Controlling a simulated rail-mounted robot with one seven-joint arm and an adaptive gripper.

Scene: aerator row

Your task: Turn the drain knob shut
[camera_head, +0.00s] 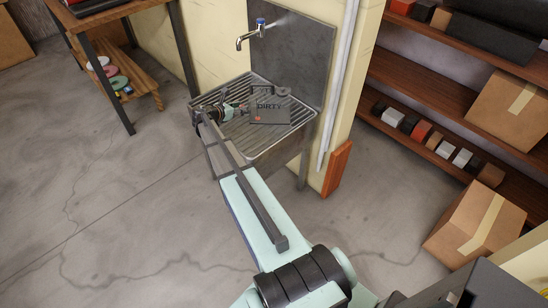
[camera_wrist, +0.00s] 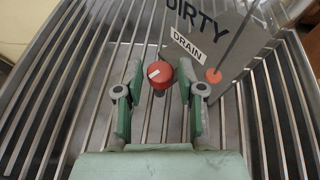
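The red drain knob (camera_wrist: 164,77) shows in the wrist view, with a small white mark on its left part. My gripper (camera_wrist: 160,84) is open, with one finger on each side of the knob and a narrow gap at both sides. A grey tank (camera_wrist: 228,38) marked DIRTY carries a DRAIN label (camera_wrist: 187,44) and an orange-red dot. In the head view the tank (camera_head: 270,106) stands on the ribbed sink, and my gripper (camera_head: 229,112) is at its left. The knob cannot be made out there.
The metal sink drainboard (camera_head: 276,143) has raised ribs under my gripper. A tap (camera_head: 252,35) is on the wall panel behind. A shelf unit (camera_head: 430,80) with boxes is at the right, and a wooden bench (camera_head: 97,18) at the left. The floor between is clear.

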